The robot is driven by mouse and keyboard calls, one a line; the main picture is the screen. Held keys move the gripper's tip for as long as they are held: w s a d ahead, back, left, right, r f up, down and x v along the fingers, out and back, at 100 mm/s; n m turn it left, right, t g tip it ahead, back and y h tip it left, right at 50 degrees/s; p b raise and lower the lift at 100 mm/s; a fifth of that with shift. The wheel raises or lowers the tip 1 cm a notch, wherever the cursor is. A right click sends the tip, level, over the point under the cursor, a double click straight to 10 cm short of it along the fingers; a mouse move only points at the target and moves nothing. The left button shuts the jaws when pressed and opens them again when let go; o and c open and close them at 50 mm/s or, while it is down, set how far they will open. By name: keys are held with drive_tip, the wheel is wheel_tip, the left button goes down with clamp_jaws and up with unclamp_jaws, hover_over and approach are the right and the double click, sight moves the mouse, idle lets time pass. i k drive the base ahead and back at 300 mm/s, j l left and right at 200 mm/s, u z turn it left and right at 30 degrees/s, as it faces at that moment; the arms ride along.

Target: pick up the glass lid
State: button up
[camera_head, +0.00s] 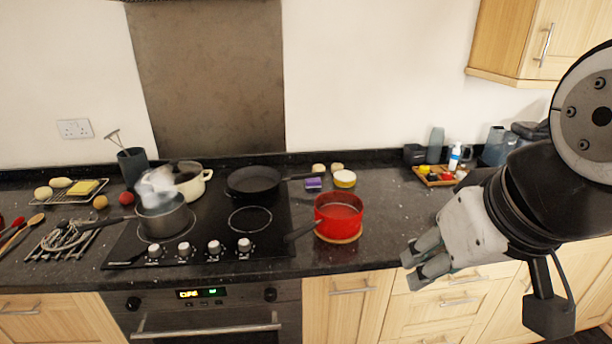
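No clear glass lid stands out in this view. A pale, translucent shape (157,186) sits over the grey saucepan (165,218) at the front left of the hob; it may be the glass lid, but I cannot tell it from steam. A cream pot (192,184) stands just behind it. My gripper (412,268) is at the right, in front of the counter's front edge and far from the saucepan. Its fingers point left and lie close together in this view. Nothing shows between them, and their opening is unclear.
A red pot (339,218) stands on a round wooden board right of the hob. A black frying pan (254,181) is at the back of the hob. Utensils and a whisk (66,237) lie at the left. The counter between red pot and tray (438,180) is clear.

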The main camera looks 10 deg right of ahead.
sight(66, 235)
drive_tip(key=i+j, duration=0.15)
drive_tip(key=j, duration=0.4)
drive_tip(key=i+j, duration=0.1)
drive_tip(key=j, duration=0.45)
drive_tip(key=i+j, duration=0.15)
drive_tip(key=j, duration=0.4)
drive_tip(key=i+j, duration=0.15)
drive_tip(key=j, duration=0.45)
drive_tip(key=i+j, duration=0.1)
drive_tip(key=j, duration=0.45)
drive_tip(key=i+j, duration=0.15)
drive_tip(key=j, duration=0.4)
drive_tip(key=i+j, duration=0.1)
drive_tip(key=j, duration=0.45)
drive_tip(key=i+j, duration=0.15)
drive_tip(key=j, duration=0.4)
